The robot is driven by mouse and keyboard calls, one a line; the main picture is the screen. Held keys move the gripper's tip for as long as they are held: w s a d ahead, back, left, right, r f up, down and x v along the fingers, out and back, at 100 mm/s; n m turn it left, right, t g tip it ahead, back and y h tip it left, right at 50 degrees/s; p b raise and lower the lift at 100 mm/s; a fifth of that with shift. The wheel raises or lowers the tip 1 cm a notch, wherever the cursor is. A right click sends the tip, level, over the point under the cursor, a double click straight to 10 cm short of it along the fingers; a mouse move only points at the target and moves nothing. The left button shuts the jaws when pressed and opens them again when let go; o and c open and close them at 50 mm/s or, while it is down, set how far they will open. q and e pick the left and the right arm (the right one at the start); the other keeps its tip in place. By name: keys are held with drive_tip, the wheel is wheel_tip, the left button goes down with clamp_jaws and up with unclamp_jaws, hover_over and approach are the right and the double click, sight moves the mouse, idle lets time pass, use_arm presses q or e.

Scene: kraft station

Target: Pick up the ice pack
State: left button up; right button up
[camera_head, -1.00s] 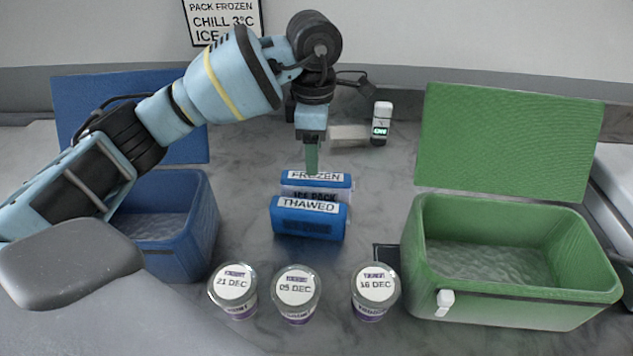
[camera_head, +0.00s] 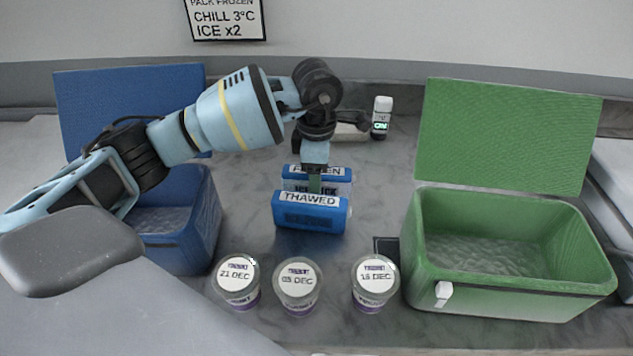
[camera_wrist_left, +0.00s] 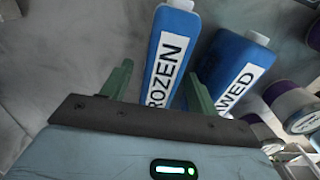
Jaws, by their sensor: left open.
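Two blue ice packs with white labels stand side by side on the grey table. The rear one (camera_head: 340,173) is labelled FROZEN, and the front one (camera_head: 309,219) is labelled THAWED. My left gripper (camera_head: 315,184) points down at the frozen pack and hides part of its label. In the left wrist view, my open left gripper (camera_wrist_left: 158,88) has one green finger on each side of the frozen pack (camera_wrist_left: 170,55). The right finger lies between it and the thawed pack (camera_wrist_left: 236,68). I cannot tell whether the fingers touch the pack. My right gripper is not in view.
A blue open cooler (camera_head: 205,215) stands at left and a green open cooler (camera_head: 510,296) at right. Three lidded yogurt cups (camera_head: 238,276) (camera_head: 298,280) (camera_head: 374,280) stand in front. A small white device (camera_head: 381,118) stands behind. A sign (camera_head: 225,18) hangs on the wall.

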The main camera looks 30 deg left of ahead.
use_arm(q)
drive_tip(key=c, duration=1.3)
drive_tip(key=shift+r, duration=0.1)
wheel_tip(320, 180, up, 10)
drive_tip(key=shift+f, duration=0.1)
